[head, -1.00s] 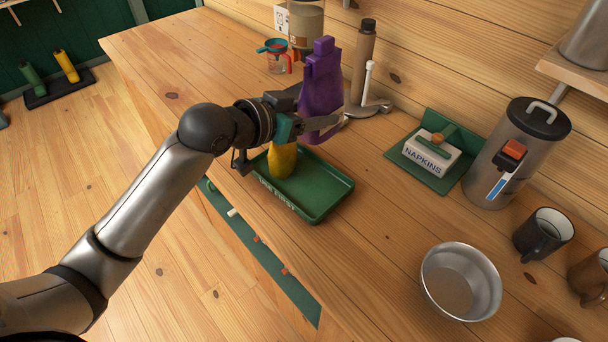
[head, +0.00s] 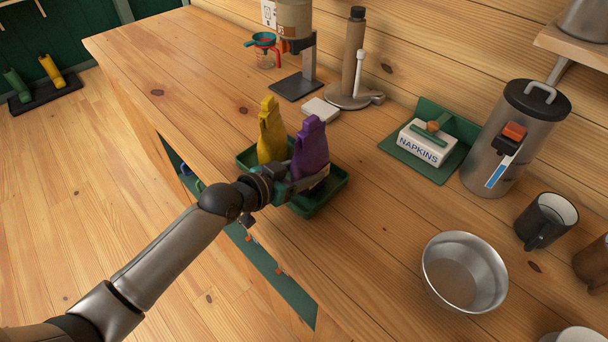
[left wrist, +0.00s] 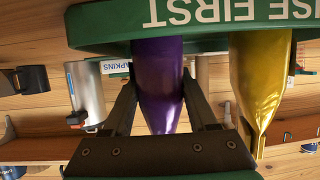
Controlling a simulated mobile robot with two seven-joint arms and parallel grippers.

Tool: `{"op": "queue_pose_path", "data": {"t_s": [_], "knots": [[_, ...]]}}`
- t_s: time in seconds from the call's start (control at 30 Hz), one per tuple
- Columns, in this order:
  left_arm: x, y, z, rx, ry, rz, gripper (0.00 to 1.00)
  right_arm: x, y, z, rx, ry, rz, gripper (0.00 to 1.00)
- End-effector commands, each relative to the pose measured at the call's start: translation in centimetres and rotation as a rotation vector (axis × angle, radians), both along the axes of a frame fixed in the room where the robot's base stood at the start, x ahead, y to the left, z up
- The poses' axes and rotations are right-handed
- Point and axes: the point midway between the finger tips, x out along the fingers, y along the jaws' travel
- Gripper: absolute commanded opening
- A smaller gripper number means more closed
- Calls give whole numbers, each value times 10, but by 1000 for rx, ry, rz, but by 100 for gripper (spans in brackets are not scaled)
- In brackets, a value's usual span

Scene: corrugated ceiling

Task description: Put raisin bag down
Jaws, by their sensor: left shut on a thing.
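The raisin bag seems to be the purple bag (head: 312,150), upright at the right part of the green tray (head: 333,188). My left gripper (head: 306,180) is shut on its lower part. In the left wrist view, which is upside down, the purple bag (left wrist: 158,80) stands between my gripper's fingers (left wrist: 160,105) with its base at the tray (left wrist: 110,25). Whether the base touches the tray floor is hidden by the rim. A yellow bag (head: 270,132) stands upright in the tray to the left of the purple one. My right gripper is not in view.
A napkin box (head: 425,143) on a green stand, a steel dispenser (head: 500,140), a dark mug (head: 545,222) and a metal bowl (head: 464,275) are to the right. The counter left of the tray is clear.

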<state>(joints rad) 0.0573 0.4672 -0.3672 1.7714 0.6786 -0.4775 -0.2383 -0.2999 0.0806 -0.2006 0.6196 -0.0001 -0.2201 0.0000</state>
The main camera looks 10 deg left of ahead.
Motion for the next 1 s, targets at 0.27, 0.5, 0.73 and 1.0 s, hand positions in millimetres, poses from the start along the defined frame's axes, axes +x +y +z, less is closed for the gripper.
{"op": "queue_pose_path", "data": {"t_s": [0.27,0.5,0.73,1.0], "knots": [[1,0,-6,-2,-7,1,0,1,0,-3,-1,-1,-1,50],[0,0,-11,1,-2,1,67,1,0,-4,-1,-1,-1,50],[0,0,-11,1,-2,1,88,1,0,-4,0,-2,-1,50],[0,0,-8,0,-2,1,88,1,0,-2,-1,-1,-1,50]]}}
